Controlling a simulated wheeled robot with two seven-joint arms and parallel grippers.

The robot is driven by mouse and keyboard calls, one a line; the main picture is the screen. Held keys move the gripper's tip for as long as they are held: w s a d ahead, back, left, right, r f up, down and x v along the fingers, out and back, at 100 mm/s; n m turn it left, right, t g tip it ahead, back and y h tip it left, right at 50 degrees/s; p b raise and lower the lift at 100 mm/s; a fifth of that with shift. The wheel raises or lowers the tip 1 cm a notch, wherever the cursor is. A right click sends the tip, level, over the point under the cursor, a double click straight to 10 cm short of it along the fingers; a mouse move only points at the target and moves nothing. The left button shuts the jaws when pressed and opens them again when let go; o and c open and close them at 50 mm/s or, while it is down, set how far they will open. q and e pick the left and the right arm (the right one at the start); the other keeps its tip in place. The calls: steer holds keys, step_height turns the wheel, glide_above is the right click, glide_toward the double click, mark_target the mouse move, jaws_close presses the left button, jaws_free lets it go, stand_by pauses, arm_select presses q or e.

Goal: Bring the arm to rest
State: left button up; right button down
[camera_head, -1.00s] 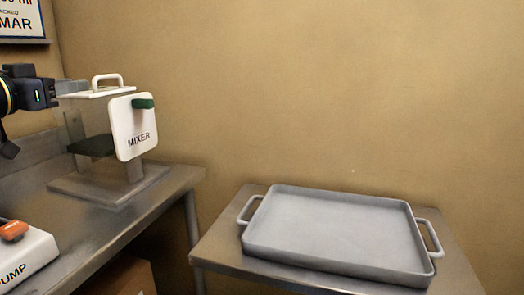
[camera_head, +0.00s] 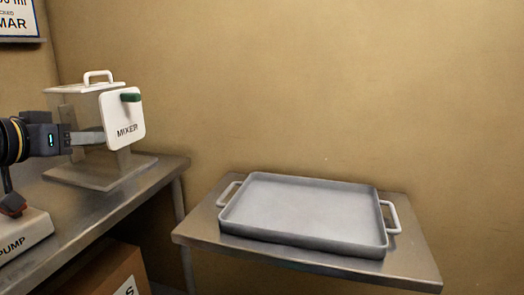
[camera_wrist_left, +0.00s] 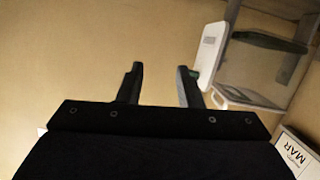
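My left gripper (camera_head: 100,137) comes in from the left in the head view, in front of the mixer. In the left wrist view its two fingers (camera_wrist_left: 160,85) stand apart with nothing between them, only plain wall behind. The mixer (camera_head: 125,118) is a clear box on a stand with a white front panel, a green handle and a white top handle. Its white panel also shows in the left wrist view (camera_wrist_left: 212,50), beside the right-hand finger; I cannot tell whether they touch. My right gripper is not in view.
A grey tray (camera_head: 300,208) with two side handles lies empty on a small metal table (camera_head: 410,262) at right. A white pump box (camera_head: 25,236) sits on the metal bench (camera_head: 95,212) at left. A cardboard box (camera_head: 112,272) stands below the bench.

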arm_select(q)
steer(key=s+d+f+n+g, duration=0.1)
steer(key=s+d+f+g, duration=0.25)
steer(key=s+f, duration=0.65)
steer(key=s+d+f+n+g+y, duration=0.15)
steer(key=s+d+f, duration=0.35)
steer(key=f, duration=0.8)
steer(key=s+d+f+n+g+h, duration=0.1)
steer(key=s+d+f+n+g, duration=0.15)
steer(key=s+f, duration=0.8)
step_height(320, 180, up, 26)
steer(key=d+m+g+p, duration=0.1)
steer(key=p, duration=2.7)
steer(key=shift+w+f, duration=0.2)
steer(key=shift+w, duration=0.15)
steer(key=shift+y, duration=0.25)
